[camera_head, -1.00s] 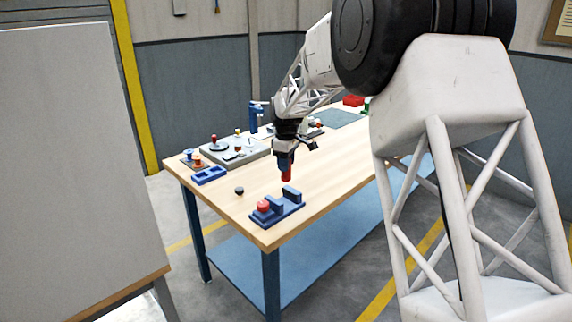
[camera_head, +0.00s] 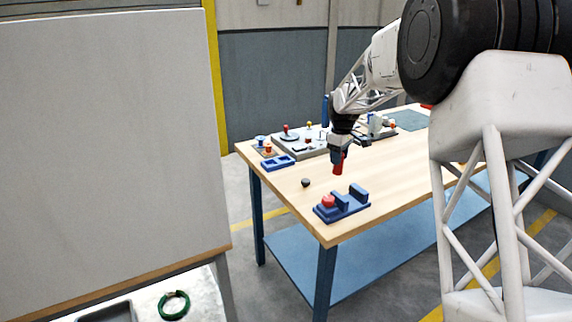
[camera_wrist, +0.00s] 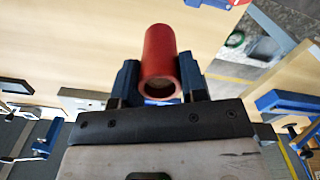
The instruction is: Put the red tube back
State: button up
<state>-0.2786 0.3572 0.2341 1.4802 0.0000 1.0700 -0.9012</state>
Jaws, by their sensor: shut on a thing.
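The red tube (camera_wrist: 158,55) is held between the two blue fingers of my gripper (camera_wrist: 160,85) in the wrist view; its open end faces the camera. In the head view my gripper (camera_head: 339,156) points down above the table, with the red tube (camera_head: 338,166) sticking out below the fingers. A blue stand (camera_head: 350,208) with upright blocks sits at the near corner of the table, below and close to the gripper. A red round piece (camera_head: 328,201) rests on the stand's left part. The tube appears clear of the stand and the tabletop.
A small dark knob (camera_head: 305,183) lies on the wooden tabletop (camera_head: 290,205) left of the stand. A blue tray (camera_head: 278,163), spools (camera_head: 267,147) and a grey board (camera_head: 292,145) are farther back. A green coil (camera_head: 173,305) lies on a separate pale surface at lower left.

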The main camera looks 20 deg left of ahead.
jog(key=w+a+f, duration=0.2)
jog(key=a, duration=0.7)
jog(key=w+a+f, duration=0.3)
jog(key=a, duration=0.6)
jog(key=shift+w+a, duration=0.2)
jog(key=shift+w, duration=0.05)
jog(key=shift+f, duration=0.1)
jog(key=w+a, duration=0.3)
jog(key=w, duration=0.4)
jog(key=w+a+f, duration=0.1)
jog(key=w+a, duration=0.2)
jog(key=w, duration=0.4)
jog(key=shift+w+a+f, duration=0.25)
jog(key=shift+a, duration=0.05)
jog(key=shift+f, duration=1.75)
jog(key=o, duration=1)
jog(key=shift+f, duration=0.15)
jog(key=shift+c, duration=0.2)
